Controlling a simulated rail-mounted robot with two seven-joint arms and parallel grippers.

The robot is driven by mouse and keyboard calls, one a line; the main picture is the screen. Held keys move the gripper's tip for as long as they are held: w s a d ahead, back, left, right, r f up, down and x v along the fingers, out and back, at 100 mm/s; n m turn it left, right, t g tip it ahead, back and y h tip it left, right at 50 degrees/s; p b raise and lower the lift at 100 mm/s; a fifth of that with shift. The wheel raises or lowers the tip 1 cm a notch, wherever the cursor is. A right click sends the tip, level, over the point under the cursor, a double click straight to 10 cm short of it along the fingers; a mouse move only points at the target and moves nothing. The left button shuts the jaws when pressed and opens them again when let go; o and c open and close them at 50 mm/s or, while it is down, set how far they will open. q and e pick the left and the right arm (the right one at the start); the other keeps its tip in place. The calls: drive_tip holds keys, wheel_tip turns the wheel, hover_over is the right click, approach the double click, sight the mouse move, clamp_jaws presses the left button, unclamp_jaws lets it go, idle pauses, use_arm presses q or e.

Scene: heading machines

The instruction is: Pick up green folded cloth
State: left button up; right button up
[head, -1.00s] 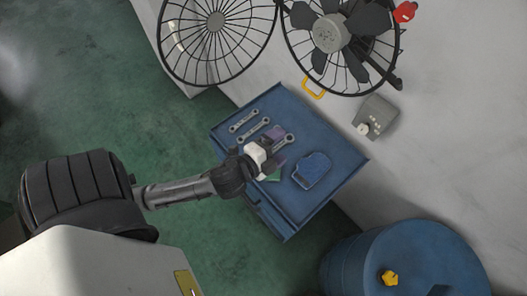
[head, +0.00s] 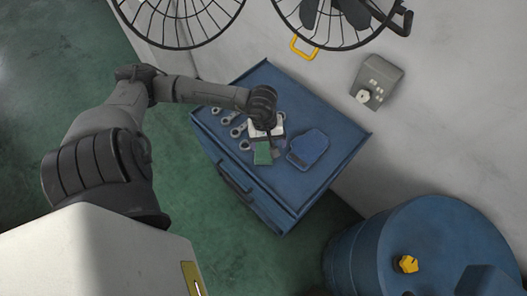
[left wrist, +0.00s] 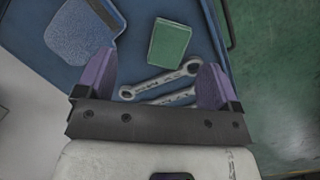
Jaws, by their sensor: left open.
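The green folded cloth (head: 263,153) lies on the blue top of a tool cabinet (head: 330,170), near its front edge. In the left wrist view the cloth (left wrist: 169,43) is a small green block beyond the fingertips, roughly between them in width. My left gripper (head: 270,138) is over the cabinet top, just behind the cloth in the head view. Its two purple fingers (left wrist: 158,64) are spread apart with nothing held between them. My right gripper is not in view.
Several wrenches (left wrist: 160,80) lie beside the cloth. A blue mitt-like item (head: 309,149) lies to its right. A blue drum (head: 365,245) stands at lower right. A fan (head: 340,30) and a grey control box (head: 377,80) are at the back.

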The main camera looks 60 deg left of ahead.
use_arm(q)
drive_tip(key=a+f+y, duration=0.2)
drive_tip(key=a, duration=0.2)
hover_over(264, 152)
drive_tip(key=shift+m, duration=0.3)
drive_tip(key=f, duration=0.6)
drive_tip(key=shift+s, duration=0.2)
drive_tip(key=shift+w+f, duration=0.1)
drive_tip(key=shift+f, duration=2.95)
drive_tip(key=c, duration=0.7)
drive_tip(key=shift+r, duration=0.1)
